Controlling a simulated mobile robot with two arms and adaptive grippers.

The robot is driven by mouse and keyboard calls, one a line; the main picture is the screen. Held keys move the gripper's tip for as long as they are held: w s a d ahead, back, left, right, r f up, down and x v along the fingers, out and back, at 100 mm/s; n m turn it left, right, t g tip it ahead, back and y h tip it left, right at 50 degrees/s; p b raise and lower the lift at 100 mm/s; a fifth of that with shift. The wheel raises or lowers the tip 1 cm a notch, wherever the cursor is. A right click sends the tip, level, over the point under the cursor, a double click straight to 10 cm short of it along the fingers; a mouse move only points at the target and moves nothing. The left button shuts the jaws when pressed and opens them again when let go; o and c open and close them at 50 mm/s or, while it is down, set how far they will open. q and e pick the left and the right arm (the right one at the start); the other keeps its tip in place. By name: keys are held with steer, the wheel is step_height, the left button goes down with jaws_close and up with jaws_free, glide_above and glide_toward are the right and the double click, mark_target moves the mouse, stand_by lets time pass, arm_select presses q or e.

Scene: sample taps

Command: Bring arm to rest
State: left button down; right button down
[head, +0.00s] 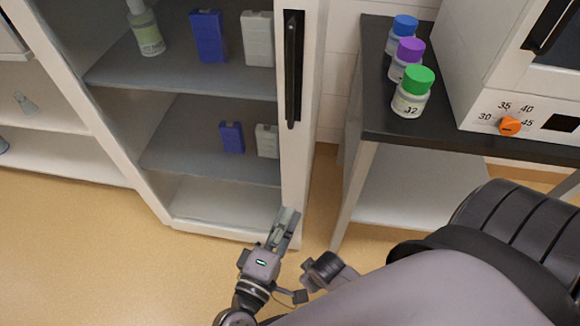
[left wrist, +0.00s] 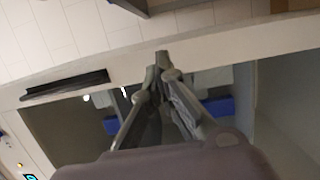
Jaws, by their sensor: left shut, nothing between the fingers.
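My left gripper (head: 287,220) is shut and empty in the head view, low in front of the cabinet's right door edge. In the left wrist view its fingers (left wrist: 162,62) meet at the tips with nothing between them. The white cabinet (head: 150,190) stands behind it, with a black vertical handle (head: 293,70) on its right frame. The handle also shows in the left wrist view (left wrist: 65,86), to the left of the fingers and apart from them. My right gripper is not in view.
The cabinet shelves hold a spray bottle (head: 146,30), blue boxes (head: 209,36) and white boxes (head: 257,40). A dark-topped table (head: 440,130) at right carries bottles with blue, purple and green caps (head: 419,80), beside a white device (head: 485,75) with an orange knob. Floor (head: 80,250) at left is clear.

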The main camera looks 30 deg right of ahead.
arm_select(q)
steer(key=shift+s+a, duration=0.4)
steer(key=shift+s, duration=0.05)
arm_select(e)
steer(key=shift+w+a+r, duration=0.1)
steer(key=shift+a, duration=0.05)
